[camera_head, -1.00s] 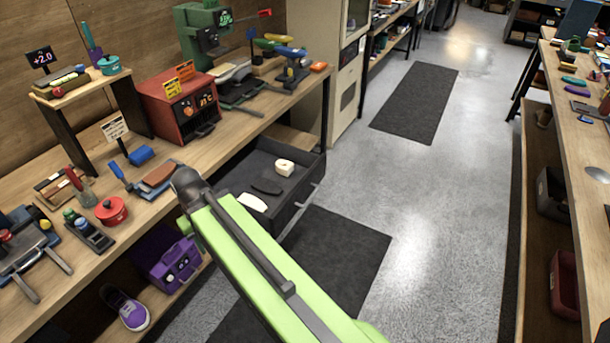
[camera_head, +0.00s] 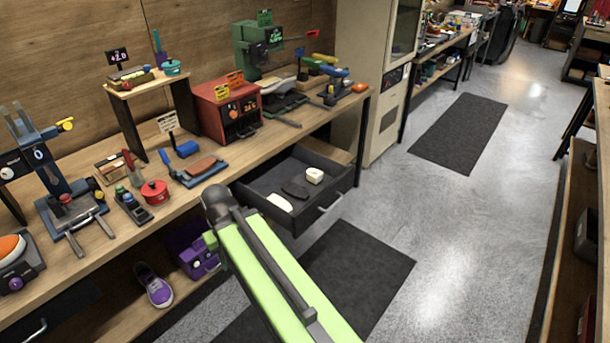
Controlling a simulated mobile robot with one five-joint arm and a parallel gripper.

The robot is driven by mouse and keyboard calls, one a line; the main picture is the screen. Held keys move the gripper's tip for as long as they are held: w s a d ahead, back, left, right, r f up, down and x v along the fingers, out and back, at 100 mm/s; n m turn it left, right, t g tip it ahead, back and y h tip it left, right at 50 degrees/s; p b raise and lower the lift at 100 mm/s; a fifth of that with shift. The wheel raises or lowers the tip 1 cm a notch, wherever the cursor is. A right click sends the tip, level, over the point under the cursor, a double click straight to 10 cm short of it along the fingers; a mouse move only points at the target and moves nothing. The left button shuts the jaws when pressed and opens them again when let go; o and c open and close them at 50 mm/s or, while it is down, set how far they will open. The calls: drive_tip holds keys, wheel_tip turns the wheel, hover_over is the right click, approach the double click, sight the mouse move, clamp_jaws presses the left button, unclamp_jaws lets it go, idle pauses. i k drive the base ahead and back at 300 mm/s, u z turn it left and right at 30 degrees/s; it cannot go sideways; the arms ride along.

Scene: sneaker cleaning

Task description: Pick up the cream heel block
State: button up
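A small cream block with a dark spot on its side, which looks like the heel block (camera_head: 314,176), lies in the open dark drawer (camera_head: 345,188) under the workbench, near the drawer's right side. A flat cream piece (camera_head: 279,203) and a dark curved piece (camera_head: 295,189) lie to its left in the same drawer. My green arm reaches up from the bottom of the picture, its dark joint in front of the bench edge left of the drawer. My gripper is hidden behind or below the arm, so its fingers do not show.
The wooden bench (camera_head: 235,150) above the drawer holds a red oven-like box (camera_head: 225,110), a green press (camera_head: 258,45) and several tools. A purple box (camera_head: 196,258) and a purple sneaker (camera_head: 153,285) sit on the lower shelf. The grey floor right of the drawer is clear.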

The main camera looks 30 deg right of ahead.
sight(314, 177)
drive_tip(key=z, duration=0.05)
drive_tip(key=i, duration=1.85)
